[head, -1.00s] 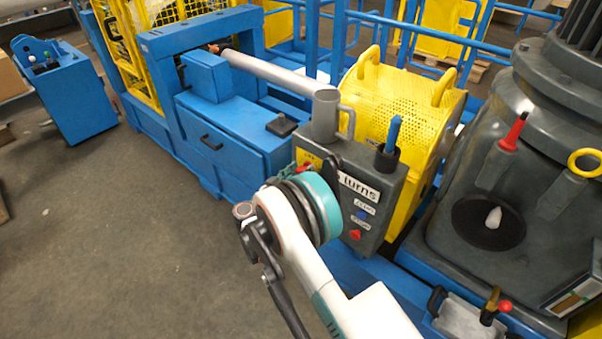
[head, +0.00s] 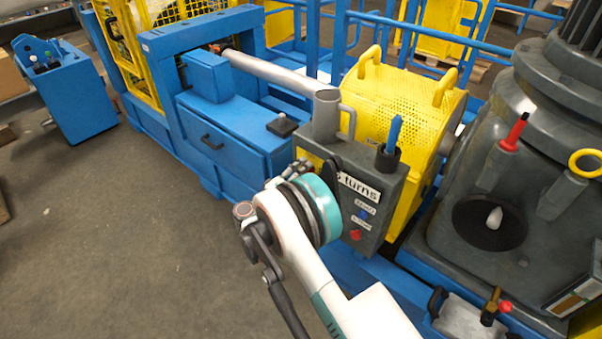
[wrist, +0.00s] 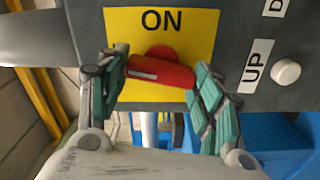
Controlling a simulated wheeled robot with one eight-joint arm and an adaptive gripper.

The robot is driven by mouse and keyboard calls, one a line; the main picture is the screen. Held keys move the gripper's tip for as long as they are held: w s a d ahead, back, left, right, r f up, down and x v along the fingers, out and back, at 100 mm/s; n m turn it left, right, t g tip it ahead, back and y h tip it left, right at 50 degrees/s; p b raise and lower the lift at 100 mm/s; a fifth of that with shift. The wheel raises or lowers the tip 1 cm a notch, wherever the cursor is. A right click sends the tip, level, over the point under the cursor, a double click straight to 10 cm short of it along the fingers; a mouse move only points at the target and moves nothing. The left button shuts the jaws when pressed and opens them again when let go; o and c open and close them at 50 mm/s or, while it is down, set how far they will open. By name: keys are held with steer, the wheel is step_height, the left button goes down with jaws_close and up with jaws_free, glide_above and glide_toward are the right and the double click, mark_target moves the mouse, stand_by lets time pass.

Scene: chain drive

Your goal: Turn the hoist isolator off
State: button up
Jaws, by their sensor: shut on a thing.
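The red isolator handle (wrist: 160,72) sits on a yellow plate (wrist: 201,26) marked ON, on the grey control box (head: 385,200). In the wrist view the handle lies nearly crosswise, its right end slightly lower, below the ON word. My gripper (wrist: 162,76) is shut on the handle, with one green-padded finger at each end. In the head view my gripper (head: 293,172) is at the box's left front side, and my wrist hides the handle and plate.
In the wrist view a white button (wrist: 286,72) beside an UP label is right of the plate. A grey mug (head: 325,118) and a blue tool in a black cup (head: 387,158) stand on the box. A yellow perforated guard (head: 405,105) is behind. Open floor lies left.

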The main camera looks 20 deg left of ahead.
steer(key=shift+n, duration=1.2)
steer(key=o, duration=1.1)
steer(key=shift+c, duration=0.2)
steer(key=v, duration=1.2)
steer(key=shift+a+f, duration=0.1)
steer(key=shift+f, duration=0.05)
